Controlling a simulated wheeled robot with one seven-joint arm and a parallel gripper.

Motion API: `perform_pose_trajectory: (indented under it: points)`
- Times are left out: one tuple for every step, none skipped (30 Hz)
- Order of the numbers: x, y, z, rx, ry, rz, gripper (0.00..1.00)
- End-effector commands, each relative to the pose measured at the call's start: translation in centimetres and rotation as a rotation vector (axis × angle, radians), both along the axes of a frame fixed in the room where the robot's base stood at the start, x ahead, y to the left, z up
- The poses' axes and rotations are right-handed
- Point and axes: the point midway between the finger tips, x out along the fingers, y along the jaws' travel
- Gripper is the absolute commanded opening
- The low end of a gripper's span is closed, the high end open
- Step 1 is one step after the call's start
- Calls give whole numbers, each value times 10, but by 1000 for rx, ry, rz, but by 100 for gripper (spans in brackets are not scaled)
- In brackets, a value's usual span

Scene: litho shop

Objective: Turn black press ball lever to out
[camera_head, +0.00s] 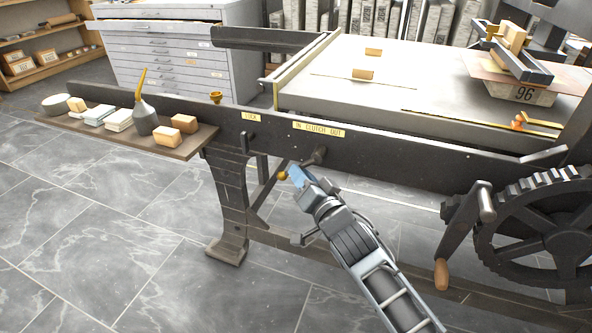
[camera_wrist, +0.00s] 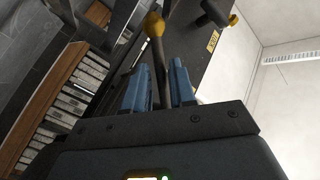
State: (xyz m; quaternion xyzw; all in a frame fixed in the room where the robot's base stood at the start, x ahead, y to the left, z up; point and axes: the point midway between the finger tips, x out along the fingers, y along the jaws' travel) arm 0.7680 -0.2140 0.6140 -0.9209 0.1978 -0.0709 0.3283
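The black press (camera_head: 390,150) has a long dark side beam with a yellow label (camera_head: 318,130) reading "IN CLUTCH OUT". Below the label is a dark lever hub (camera_head: 319,155). A small brass-coloured ball (camera_head: 283,175) shows to its lower left, beside my fingertips. My gripper (camera_head: 298,176) reaches up from the lower right with its blue fingers by the ball. In the wrist view, a dark rod with a yellow ball (camera_wrist: 153,26) rises between my two fingers (camera_wrist: 159,85). Narrow gaps show on both sides of the rod, so the fingers look open around it. Rod-to-hub connection is partly hidden.
A side shelf (camera_head: 195,142) holding blocks and an oil can (camera_head: 143,115) is at left. A "LOCK" label (camera_head: 250,116) marks the beam. A crank handle (camera_head: 441,275) and gear wheel (camera_head: 545,210) stand at right. Tiled floor at left is clear.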

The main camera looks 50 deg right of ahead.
Motion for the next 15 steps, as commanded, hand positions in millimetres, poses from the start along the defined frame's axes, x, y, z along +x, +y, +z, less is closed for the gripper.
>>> perform_pose_trajectory:
  points:
    - [9,-1,1,1,-2,4,25]
    - [12,-4,1,2,-1,2,25]
    - [16,-5,1,1,0,3,25]
    - [19,-7,1,0,0,2,25]
    - [22,-9,1,0,0,2,25]
    - [25,-9,1,0,0,2,25]
    - [26,-10,1,0,0,2,25]
    - [28,-12,1,0,0,1,25]
    - [30,-12,1,0,0,1,25]
    - [30,-13,0,0,0,1,25]
    - [31,-13,0,0,0,1,25]
    - [32,-13,0,0,0,1,25]
    - [32,-13,0,0,0,1,25]
    - [32,-13,0,0,1,1,25]
    - [32,-13,0,0,1,1,25]
